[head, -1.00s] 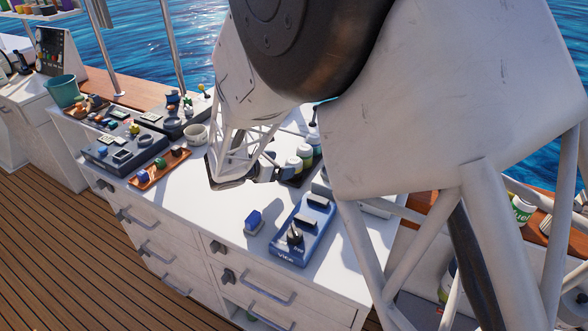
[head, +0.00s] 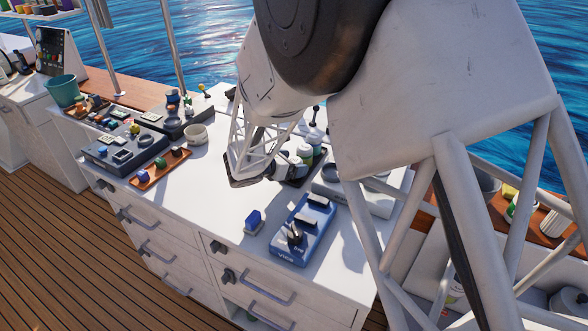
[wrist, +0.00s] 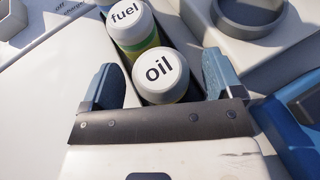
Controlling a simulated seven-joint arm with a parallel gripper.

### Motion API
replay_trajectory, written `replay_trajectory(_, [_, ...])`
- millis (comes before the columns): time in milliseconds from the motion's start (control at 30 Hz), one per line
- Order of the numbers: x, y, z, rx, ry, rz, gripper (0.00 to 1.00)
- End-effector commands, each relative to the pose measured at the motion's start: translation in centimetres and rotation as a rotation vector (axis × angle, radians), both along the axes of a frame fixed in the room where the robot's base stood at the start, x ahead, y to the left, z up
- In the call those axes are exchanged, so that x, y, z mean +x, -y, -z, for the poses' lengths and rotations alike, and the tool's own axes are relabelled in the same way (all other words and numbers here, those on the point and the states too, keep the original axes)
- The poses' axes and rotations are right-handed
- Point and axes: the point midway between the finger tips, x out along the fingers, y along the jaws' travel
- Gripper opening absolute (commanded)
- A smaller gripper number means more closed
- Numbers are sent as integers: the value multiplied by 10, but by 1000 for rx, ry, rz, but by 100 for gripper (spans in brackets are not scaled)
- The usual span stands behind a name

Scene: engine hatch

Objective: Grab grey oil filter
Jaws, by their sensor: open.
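The grey oil filter (wrist: 161,74), a pale round cap marked "oil", shows in the wrist view between the two blue fingers of my gripper (wrist: 161,65). The fingers stand apart on its left and right, with a gap on each side. My gripper is open. The filter's lower body is mostly hidden by its cap and by the gripper's front plate. In the head view my gripper (head: 287,170) is low over the white counter beside the group of containers, and I cannot make out its fingers there.
A "fuel" container (wrist: 128,20) with a green-yellow band stands directly behind the oil filter in the same dark tray. A grey unit with a round ring (wrist: 250,14) lies to the right.

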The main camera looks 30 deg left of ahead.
Motion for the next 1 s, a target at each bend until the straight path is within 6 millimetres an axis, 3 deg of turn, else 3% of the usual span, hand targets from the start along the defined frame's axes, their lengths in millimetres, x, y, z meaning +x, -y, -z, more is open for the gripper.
replay_trajectory(667, [7, 3, 4, 0, 0, -1, 86])
replay_trajectory(1000, [7, 3, 4, -1, 0, 0, 37])
